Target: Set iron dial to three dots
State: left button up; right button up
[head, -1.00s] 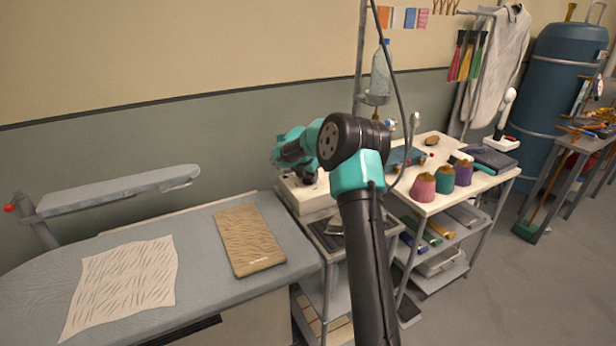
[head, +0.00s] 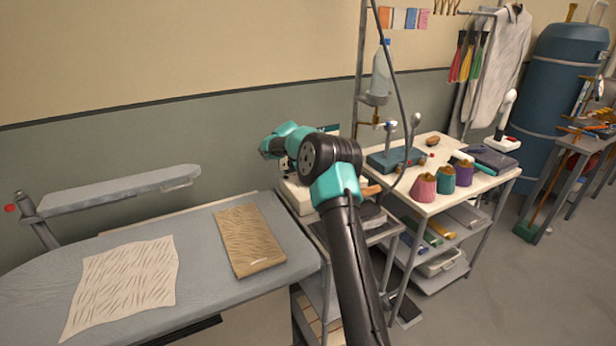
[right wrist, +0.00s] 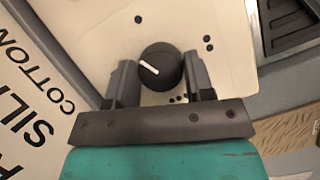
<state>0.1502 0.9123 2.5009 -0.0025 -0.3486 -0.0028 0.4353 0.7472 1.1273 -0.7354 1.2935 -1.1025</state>
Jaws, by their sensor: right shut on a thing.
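In the right wrist view a round black dial (right wrist: 165,62) with a white pointer line sits on a cream panel (right wrist: 110,35). The pointer line slants to the upper left. One dot lies above left of the dial, two dots above right, and three small dots just below it, near the right finger. My right gripper (right wrist: 160,78) is shut on the dial, one finger on each side. In the head view my right arm hides the gripper and dial; part of the cream unit (head: 297,198) shows below the arm. My left gripper is not in view.
A label board (right wrist: 35,95) with fabric names lies at left in the wrist view. An ironing board (head: 205,290) with a cream cloth and brown folded cloth stands at left in the head view. A cart (head: 400,197) with several thread cones stands at right; a dark cable hangs above.

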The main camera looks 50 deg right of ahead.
jog(key=m+g+y, duration=0.1)
jog(key=m, duration=0.3)
jog(key=shift+w+m, duration=0.1)
jog(key=shift+m, duration=0.2)
jog(key=m+y, duration=0.1)
jog(key=m, duration=0.1)
jog(key=m+y, duration=0.1)
jog(key=m, duration=0.2)
jog(key=shift+d+g, duration=0.1)
jog(key=shift+g, duration=0.3)
jog(key=o, duration=0.9)
jog(key=shift+d+r, duration=0.1)
